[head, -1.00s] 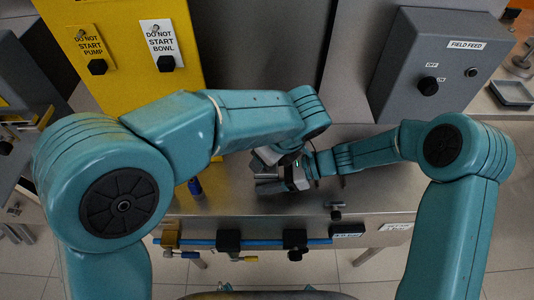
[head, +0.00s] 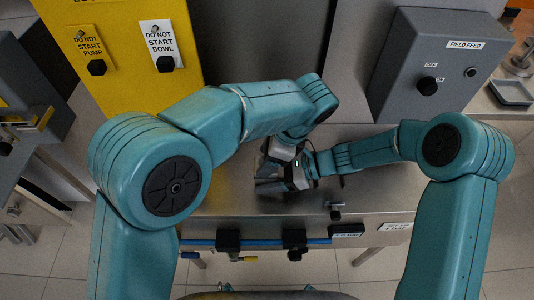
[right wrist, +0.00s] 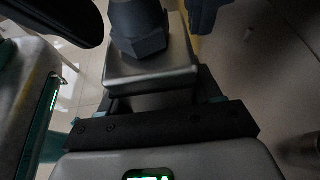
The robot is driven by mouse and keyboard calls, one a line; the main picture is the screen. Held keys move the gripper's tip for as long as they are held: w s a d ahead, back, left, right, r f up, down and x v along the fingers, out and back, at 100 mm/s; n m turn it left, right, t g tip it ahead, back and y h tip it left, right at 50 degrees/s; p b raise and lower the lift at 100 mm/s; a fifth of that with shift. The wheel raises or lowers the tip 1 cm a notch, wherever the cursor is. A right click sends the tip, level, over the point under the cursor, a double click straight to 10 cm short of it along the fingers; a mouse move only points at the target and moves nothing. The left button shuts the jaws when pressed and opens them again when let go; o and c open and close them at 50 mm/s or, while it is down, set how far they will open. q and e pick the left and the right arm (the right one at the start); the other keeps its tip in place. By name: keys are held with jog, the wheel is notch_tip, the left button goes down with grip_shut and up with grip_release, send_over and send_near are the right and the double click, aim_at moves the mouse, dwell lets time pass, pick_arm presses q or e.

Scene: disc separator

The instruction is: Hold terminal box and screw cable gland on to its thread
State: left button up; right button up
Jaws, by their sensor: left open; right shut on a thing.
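The terminal box (right wrist: 150,72) is a small grey metal block in the right wrist view. My right gripper (head: 272,182) is shut on it above the bench. A dark blue-grey hexagonal piece, which looks like the cable gland (right wrist: 140,32), stands upright on the box's face; how far it is threaded cannot be told. My left gripper (head: 268,158) is open close above my right gripper. In the right wrist view dark finger-like parts show on both sides of the gland, apart from it. In the head view the box and gland are mostly hidden by my grippers.
The steel bench (head: 375,185) has free room at right. A small dark fitting (head: 336,210) sits near its front edge, with a blue pipe and black valves (head: 228,240) below. A yellow panel (head: 120,40) and a grey control box (head: 430,65) stand behind.

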pick_arm(q)
jog(key=shift+s+a+f, duration=0.1)
jog(key=shift+s+f, duration=0.05)
jog(key=shift+f, duration=0.6)
jog(key=shift+s+a+f, duration=0.1)
jog(key=shift+s+f, duration=0.05)
jog(key=shift+f, duration=0.55)
jog(key=c, duration=0.4)
jog(key=o, duration=1)
jog(key=shift+s, duration=0.1)
jog(key=shift+c, duration=0.2)
notch_tip(320, 180, up, 13)
jog(key=shift+d+f, duration=0.15)
